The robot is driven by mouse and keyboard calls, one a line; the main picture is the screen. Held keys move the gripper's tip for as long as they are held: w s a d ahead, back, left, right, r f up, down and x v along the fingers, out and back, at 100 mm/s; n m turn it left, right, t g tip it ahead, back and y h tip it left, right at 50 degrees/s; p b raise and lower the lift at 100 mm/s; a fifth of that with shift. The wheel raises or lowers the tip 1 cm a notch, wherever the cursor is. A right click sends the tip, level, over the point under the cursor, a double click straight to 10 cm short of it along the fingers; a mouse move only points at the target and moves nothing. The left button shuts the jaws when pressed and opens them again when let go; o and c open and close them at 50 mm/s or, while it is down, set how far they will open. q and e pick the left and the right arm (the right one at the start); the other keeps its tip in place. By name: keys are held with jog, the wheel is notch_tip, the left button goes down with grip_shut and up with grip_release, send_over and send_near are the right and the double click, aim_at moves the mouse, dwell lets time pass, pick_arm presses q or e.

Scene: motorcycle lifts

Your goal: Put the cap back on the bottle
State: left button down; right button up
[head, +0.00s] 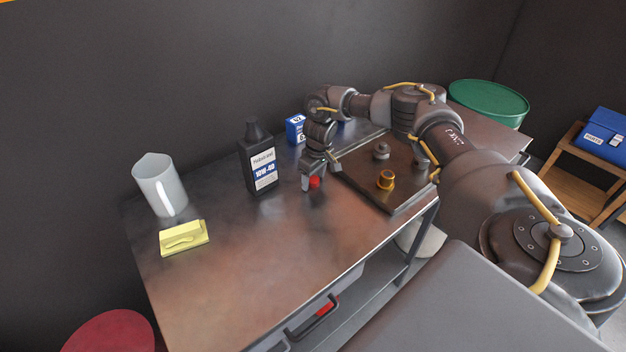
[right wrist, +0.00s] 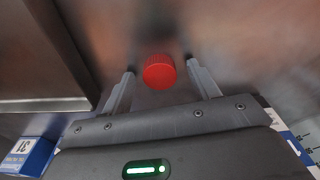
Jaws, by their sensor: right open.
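A black bottle (head: 259,160) with a blue and white label stands upright on the metal table. A small red cap (head: 314,182) lies on the table to the right of the bottle. My right gripper (head: 309,184) points down at the cap. In the right wrist view the red cap (right wrist: 160,71) shows between the two fingers of the open right gripper (right wrist: 160,80), near the fingertips, with a gap on each side. The cap is partly hidden by the gripper in the head view. My left gripper is not in view.
A white jug (head: 160,186) and a yellow sponge-like block (head: 184,238) are at the left. A dark tray (head: 395,205) with metal parts lies right of the gripper. A blue box (head: 295,128) stands behind. The front middle of the table (head: 270,260) is clear.

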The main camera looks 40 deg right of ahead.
aim_at(312, 179)
jog(key=c, duration=1)
jog(key=shift+r, duration=0.15)
jog(key=shift+w+r+b, duration=0.1)
jog(key=shift+r+b, duration=0.35)
jog(key=shift+r, duration=0.15)
jog(key=shift+r+b, duration=0.4)
jog(key=shift+r, duration=0.35)
jog(key=s+a+r, duration=0.2)
jog(key=a+r, duration=0.1)
jog(key=a, duration=0.1)
jog(key=s+a+r, duration=0.2)
jog(key=a+r, duration=0.1)
jog(key=a, duration=0.1)
jog(key=s+a+r, duration=0.2)
jog(key=a+r, duration=0.2)
jog(key=shift+s+a+r+p, duration=0.1)
jog(key=shift+s+a+p, duration=0.1)
jog(key=shift+a+p, duration=0.15)
